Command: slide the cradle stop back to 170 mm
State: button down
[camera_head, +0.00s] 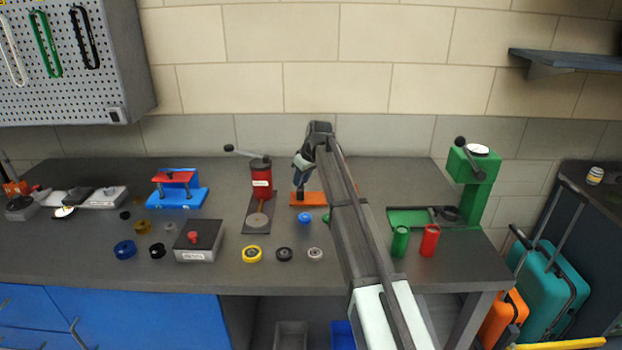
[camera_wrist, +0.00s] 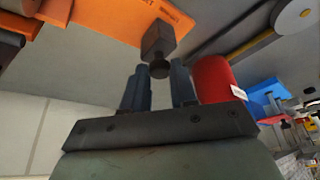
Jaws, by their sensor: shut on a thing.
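The orange cradle (camera_head: 309,199) lies on the bench below my arm in the head view. Its orange rail (camera_wrist: 110,16) crosses the top of the wrist view, with small markings along one edge. The cradle stop (camera_wrist: 158,38) is a dark grey block on this rail with a round dark knob. My gripper (camera_wrist: 159,76) is shut on the stop's knob, one finger on each side. In the head view my gripper (camera_head: 299,186) points down at the cradle; the stop cannot be made out there. The exact scale reading is not legible.
A red press (camera_head: 262,182) stands just left of the cradle. A green press (camera_head: 477,180) stands at the right, with a green cup (camera_head: 400,242) and a red cup (camera_head: 429,241) before it. A blue knob (camera_head: 305,218) and several rings lie in front.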

jog(key=c, duration=0.9)
grip_release()
jog(key=v, duration=1.4)
